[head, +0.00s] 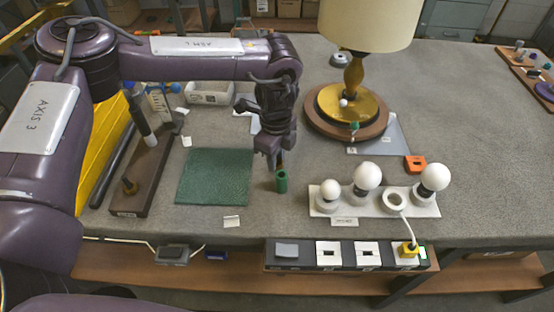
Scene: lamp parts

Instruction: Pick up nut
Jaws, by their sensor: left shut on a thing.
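My left gripper (276,163) reaches down from above in the middle of the table. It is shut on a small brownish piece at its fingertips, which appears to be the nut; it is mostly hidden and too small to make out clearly. My right gripper is not in view.
A green mat (215,177) lies to the left. The lamp's round wooden base (318,122) stands behind to the right. A white holder (422,207) with several bulbs is at the front right. A wooden rack (135,195) stands at the left.

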